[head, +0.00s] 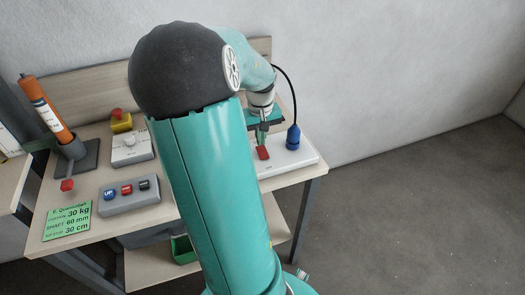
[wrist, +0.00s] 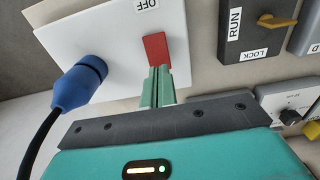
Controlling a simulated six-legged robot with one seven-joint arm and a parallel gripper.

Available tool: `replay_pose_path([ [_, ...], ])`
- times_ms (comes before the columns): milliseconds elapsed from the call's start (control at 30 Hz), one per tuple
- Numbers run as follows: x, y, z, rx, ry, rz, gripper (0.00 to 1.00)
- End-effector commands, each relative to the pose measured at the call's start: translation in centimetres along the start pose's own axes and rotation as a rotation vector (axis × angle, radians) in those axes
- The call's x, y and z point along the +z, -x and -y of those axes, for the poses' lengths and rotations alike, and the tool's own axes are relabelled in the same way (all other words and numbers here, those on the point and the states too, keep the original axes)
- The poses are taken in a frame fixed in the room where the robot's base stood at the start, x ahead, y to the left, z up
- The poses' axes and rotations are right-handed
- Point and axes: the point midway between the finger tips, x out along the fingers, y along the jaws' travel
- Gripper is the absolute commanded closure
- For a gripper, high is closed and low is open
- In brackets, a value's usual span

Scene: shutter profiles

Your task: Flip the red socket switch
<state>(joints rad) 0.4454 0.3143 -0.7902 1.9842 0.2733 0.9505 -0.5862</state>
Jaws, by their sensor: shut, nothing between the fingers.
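The red socket switch (head: 263,153) sits on a white socket panel (head: 304,155) at the right end of the table. In the wrist view the red switch (wrist: 155,50) is a rectangular rocker near an "OFF" label on the white panel (wrist: 115,35). My gripper (wrist: 158,72) is shut and empty, with its green fingertips at the lower edge of the switch. They seem to touch it or nearly touch it; I cannot tell which. In the head view my gripper (head: 262,141) is just above the switch.
A blue plug (head: 293,137) with a black cable stands in the panel beside the switch. A box marked RUN and LOCK (wrist: 256,28) is near the gripper in the wrist view. A button box (head: 129,194) and an emergency stop (head: 121,120) stand farther left.

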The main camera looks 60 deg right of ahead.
Motion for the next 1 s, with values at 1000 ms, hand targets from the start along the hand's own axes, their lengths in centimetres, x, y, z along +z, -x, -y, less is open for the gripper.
replay_pose_path([
  [1000,0.0,-1.1,0.0,0.0,0.0,0.0,1.0],
])
